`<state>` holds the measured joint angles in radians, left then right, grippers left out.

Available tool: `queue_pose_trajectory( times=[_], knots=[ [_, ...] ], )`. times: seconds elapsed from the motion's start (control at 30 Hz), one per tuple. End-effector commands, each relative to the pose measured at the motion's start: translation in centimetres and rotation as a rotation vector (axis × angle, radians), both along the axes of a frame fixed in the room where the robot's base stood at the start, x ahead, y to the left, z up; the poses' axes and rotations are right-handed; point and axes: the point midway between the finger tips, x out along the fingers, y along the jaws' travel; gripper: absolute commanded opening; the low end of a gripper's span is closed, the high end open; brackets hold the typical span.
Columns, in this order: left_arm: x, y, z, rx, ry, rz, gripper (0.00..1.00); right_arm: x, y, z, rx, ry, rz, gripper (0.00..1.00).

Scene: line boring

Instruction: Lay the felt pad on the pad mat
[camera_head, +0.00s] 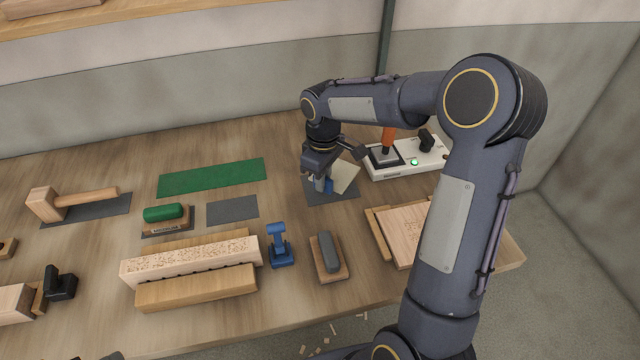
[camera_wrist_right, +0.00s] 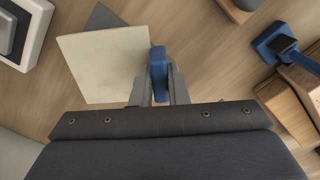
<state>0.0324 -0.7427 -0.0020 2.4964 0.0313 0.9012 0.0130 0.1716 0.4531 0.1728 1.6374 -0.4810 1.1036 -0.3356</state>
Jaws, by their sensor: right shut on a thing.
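The felt pad appears as a thin cream square (camera_head: 345,177) with a blue grip piece (camera_wrist_right: 158,72) at its edge. My right gripper (camera_head: 324,188) is shut on that blue piece; its fingers (camera_wrist_right: 158,85) lie on both sides of it in the wrist view. The cream sheet (camera_wrist_right: 103,66) extends to the left of the fingers there. A dark grey mat (camera_head: 333,197), which looks like the pad mat, lies beneath the gripper and shows partly in the wrist view (camera_wrist_right: 104,17). The pad overlaps its upper right side; I cannot tell whether they touch. My left gripper is out of view.
A white device (camera_head: 408,160) with a green light stands right of the gripper. A sanding block (camera_head: 328,257), a blue tool (camera_head: 279,247) and a clamped-looking wooden beam (camera_head: 190,262) lie nearer. A green strip (camera_head: 212,177) and an empty grey mat (camera_head: 232,209) lie left.

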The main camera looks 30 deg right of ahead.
Motion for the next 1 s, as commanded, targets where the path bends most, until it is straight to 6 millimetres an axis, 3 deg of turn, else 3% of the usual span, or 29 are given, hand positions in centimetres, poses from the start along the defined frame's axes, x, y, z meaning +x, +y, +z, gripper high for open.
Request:
queue_pose_trajectory(
  times=[0.2,0.37,0.53,0.93,0.97,1.0],
  knots=[
    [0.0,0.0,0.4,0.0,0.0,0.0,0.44,1.7,-0.3,-2.0,0.0,-0.001,-0.001,0.0],
    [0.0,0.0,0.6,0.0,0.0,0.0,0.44,2.3,-0.4,-3.1,0.0,0.001,-0.001,0.0],
    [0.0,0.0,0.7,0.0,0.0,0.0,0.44,2.2,-0.4,-5.5,0.0,0.001,0.0,0.0],
    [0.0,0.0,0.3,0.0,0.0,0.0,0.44,2.3,-0.4,-6.2,0.0,-0.002,0.0,0.0],
    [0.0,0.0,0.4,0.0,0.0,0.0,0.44,2.3,-0.4,-6.1,0.0,-0.002,0.0,0.17],
    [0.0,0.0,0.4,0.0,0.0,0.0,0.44,2.3,-0.4,-6.1,0.0,-0.002,0.0,0.22]
  ],
)
